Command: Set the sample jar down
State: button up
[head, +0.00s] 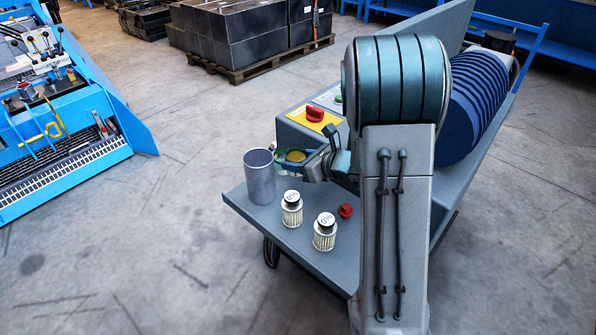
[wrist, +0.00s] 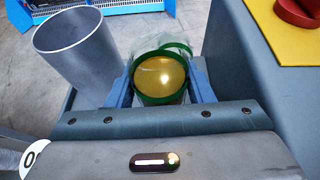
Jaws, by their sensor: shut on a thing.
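The sample jar, clear with a green rim and yellow inside (wrist: 160,75), sits between the two blue fingers of my gripper (wrist: 160,92) in the wrist view. The fingers press on it from both sides. In the head view the jar (head: 293,156) shows just right of a grey metal cup's rim, at the end of my gripper (head: 312,163). The jar's lower part is hidden, and I cannot tell whether it touches the cart top (head: 255,217).
The open grey metal cup (head: 260,178) stands close left of the jar. A control box with a red knob (head: 314,113) stands behind.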

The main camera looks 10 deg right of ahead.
jog(key=shift+w+d+f, duration=0.1)
jog(key=shift+w+f, duration=0.25)
jog(key=shift+w, duration=0.2)
jog(key=shift+f+b, duration=0.35)
jog(key=shift+f, duration=1.6)
jog(key=shift+f, duration=0.1)
jog(key=shift+f, duration=0.15)
jog(key=o, duration=1.1)
jog(key=shift+c, duration=0.2)
